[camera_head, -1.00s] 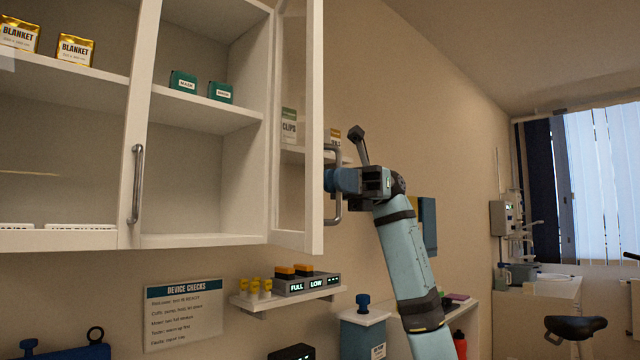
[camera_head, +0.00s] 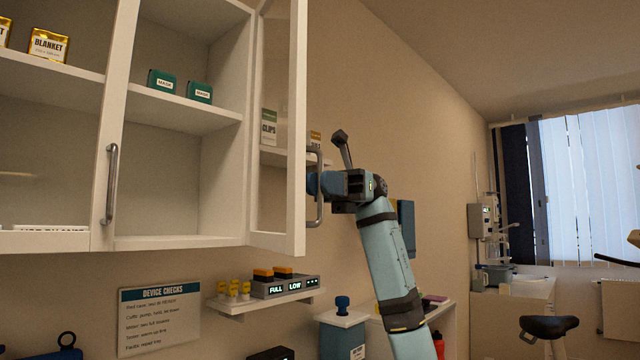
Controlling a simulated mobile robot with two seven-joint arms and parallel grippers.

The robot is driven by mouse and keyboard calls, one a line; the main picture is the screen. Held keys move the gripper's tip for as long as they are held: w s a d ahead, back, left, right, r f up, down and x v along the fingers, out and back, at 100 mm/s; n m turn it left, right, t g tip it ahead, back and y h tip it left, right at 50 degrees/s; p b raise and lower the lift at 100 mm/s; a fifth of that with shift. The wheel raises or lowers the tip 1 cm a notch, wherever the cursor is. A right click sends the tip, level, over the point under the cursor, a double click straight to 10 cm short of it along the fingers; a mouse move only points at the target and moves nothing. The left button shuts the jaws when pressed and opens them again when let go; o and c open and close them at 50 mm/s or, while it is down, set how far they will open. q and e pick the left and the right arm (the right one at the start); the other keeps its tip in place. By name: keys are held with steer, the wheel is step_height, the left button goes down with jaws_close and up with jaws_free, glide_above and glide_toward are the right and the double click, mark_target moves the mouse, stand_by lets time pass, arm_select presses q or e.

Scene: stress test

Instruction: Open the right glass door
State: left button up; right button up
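The right glass door (camera_head: 300,100) of the white wall cabinet stands swung open, seen nearly edge-on. Its metal handle (camera_head: 319,188) is on the side facing my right arm. My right gripper (camera_head: 316,185) is at the handle, and its blue end reaches the handle bar. Its fingertips are hidden behind the handle and door edge, so I cannot see if they grip it. The left glass door, with its own handle (camera_head: 111,184), is closed. My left gripper is not in view.
Green mask boxes (camera_head: 161,81) stand on the open compartment's shelf. Below the cabinet, a small wall shelf (camera_head: 266,302) holds yellow-capped vials and a charger. Free air lies right of my arm; a black stool (camera_head: 548,327) is farther off.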

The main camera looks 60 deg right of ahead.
steer(key=s+d, duration=0.2)
steer(key=d, duration=1.1)
steer(key=shift+p, duration=0.3)
